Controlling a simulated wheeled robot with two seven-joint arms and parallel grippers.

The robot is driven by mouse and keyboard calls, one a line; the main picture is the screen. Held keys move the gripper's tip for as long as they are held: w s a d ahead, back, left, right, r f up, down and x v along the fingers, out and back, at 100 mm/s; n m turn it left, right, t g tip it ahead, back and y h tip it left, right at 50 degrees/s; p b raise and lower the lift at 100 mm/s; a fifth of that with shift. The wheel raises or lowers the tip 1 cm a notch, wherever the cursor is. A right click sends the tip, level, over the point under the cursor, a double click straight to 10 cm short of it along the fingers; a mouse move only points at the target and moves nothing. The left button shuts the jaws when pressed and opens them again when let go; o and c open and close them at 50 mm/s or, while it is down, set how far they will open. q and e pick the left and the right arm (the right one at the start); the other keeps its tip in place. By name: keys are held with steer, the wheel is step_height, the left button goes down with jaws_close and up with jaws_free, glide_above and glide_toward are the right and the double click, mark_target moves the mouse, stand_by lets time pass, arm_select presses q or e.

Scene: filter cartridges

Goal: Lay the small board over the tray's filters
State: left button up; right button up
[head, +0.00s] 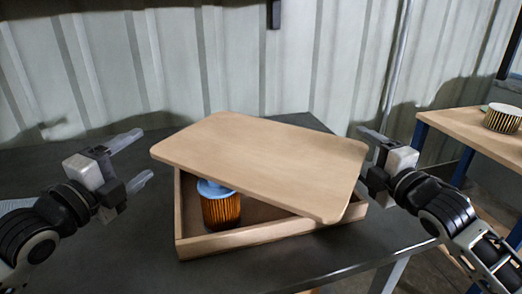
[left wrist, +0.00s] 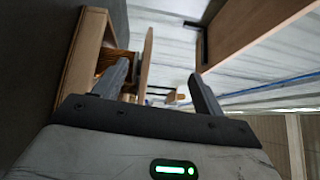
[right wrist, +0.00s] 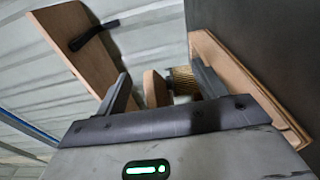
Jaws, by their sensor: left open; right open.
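The small board (head: 265,160), pale wood with rounded corners, lies above the tray (head: 245,239), turned askew to it. It leaves the tray's front left part open. One orange pleated filter (head: 221,211) with a blue top stands there, partly under the board's edge; the board hides the rest of the inside. I cannot tell whether the board touches the filters. My left gripper (head: 144,157) is open just left of the board. My right gripper (head: 366,157) is open at its right corner. In the wrist views the board's edge (left wrist: 146,65) (right wrist: 153,90) shows between the open fingers.
A wooden side table (head: 470,128) at right holds another filter (head: 502,118). A corrugated wall closes the back. A wooden shelf (left wrist: 240,40) shows in the left wrist view.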

steer(key=v, duration=1.1)
steer(key=shift+s, duration=0.15)
steer(key=shift+f, duration=0.1)
